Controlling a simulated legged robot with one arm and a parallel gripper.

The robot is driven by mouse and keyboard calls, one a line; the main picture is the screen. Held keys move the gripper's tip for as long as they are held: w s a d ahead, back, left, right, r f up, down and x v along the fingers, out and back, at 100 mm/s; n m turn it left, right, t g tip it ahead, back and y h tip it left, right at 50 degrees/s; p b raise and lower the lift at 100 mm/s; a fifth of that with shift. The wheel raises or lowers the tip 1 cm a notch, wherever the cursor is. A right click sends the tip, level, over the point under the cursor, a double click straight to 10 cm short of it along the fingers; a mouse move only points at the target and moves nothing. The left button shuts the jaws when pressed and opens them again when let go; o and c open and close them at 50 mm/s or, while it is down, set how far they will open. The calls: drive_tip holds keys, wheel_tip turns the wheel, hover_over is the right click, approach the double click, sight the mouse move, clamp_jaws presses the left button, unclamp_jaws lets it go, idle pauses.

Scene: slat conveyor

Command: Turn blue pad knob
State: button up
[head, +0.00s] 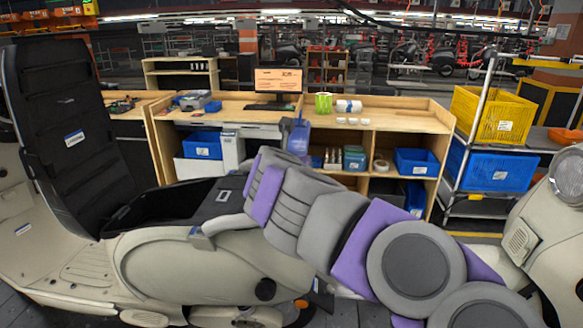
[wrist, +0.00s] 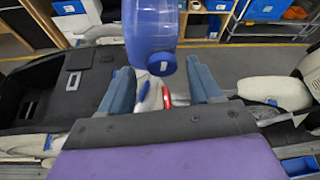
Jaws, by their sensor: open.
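My gripper (wrist: 157,72) is open, with its two blue-grey fingers apart in the wrist view. A rounded blue, see-through body (wrist: 150,38) with a small white label shows just past and between the fingertips. A blue shape also stands beyond the end of my arm in the head view (head: 298,138). Small red (wrist: 167,97) and blue (wrist: 142,106) parts show lower down between the fingers. In the head view, my arm hides most of the gripper.
A beige scooter body (head: 180,262) stands in front, with a black seat (head: 72,130) raised upright at left. Behind are a wooden workbench (head: 400,118) with a monitor (head: 278,80), and a rack with yellow (head: 490,118) and blue crates (head: 495,170). Another beige body (head: 545,235) stands at right.

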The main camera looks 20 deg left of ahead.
drive_tip(key=p+v, duration=0.3)
drive_tip(key=v, duration=1.4)
drive_tip(key=shift+s+a, duration=0.1)
drive_tip(key=shift+a, duration=0.05)
